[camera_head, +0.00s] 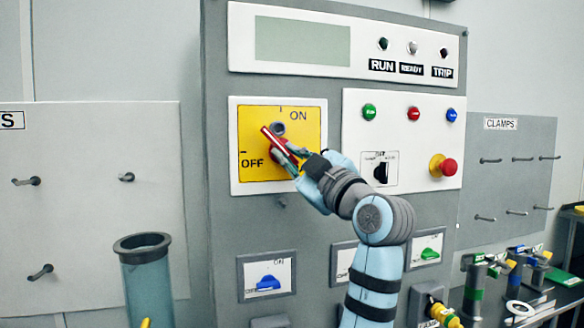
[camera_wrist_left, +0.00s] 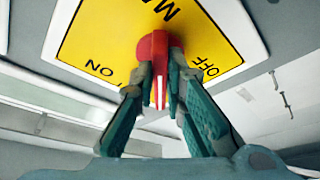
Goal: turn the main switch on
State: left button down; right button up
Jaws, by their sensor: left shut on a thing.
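The main switch is a red rotary handle (camera_head: 269,134) on a yellow plate (camera_head: 252,121), at the upper left of the grey cabinet. The plate has ON at its top and OFF at its lower left. The handle lies diagonally, its upper-left end pointing between the two marks. My left gripper (camera_head: 287,151) is shut on the handle from the lower right and covers part of it. In the left wrist view the fingers (camera_wrist_left: 160,80) close from both sides on the red handle (camera_wrist_left: 155,48), with the yellow plate (camera_wrist_left: 95,42) behind. My right gripper is not in view.
A button panel (camera_head: 403,140) with a red emergency knob (camera_head: 448,167) is right of my wrist. Smaller switches, one blue (camera_head: 268,283) and one green (camera_head: 429,254), sit below. A clear cylinder (camera_head: 146,275) stands at lower left. Clamps (camera_head: 475,285) stand at lower right.

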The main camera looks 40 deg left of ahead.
pick_arm(q)
jog(key=m+t+b, duration=0.1)
jog(key=m, duration=0.2)
jog(key=shift+s+m+t, duration=0.1)
jog(key=shift+m+t, duration=0.2)
jog(key=shift+m, duration=0.1)
jog(key=shift+s+a+m+t+h, duration=0.15)
jog(key=shift+m+t, duration=0.5)
jog(key=shift+m, duration=0.75)
jog(key=shift+d+m+t+h, duration=0.1)
jog(key=shift+m+t+h, duration=0.15)
jog(key=shift+m+t, duration=0.8)
jog(key=shift+s+a+m+t+h, duration=0.1)
jog(key=shift+m+t+h, duration=0.15)
jog(key=shift+m, duration=1.5)
jog(key=shift+t, duration=0.25)
jog(key=c, duration=2)
grip_release()
jog(key=shift+o, duration=0.3)
jog(key=shift+w+a+f, duration=0.1)
jog(key=shift+w, duration=0.05)
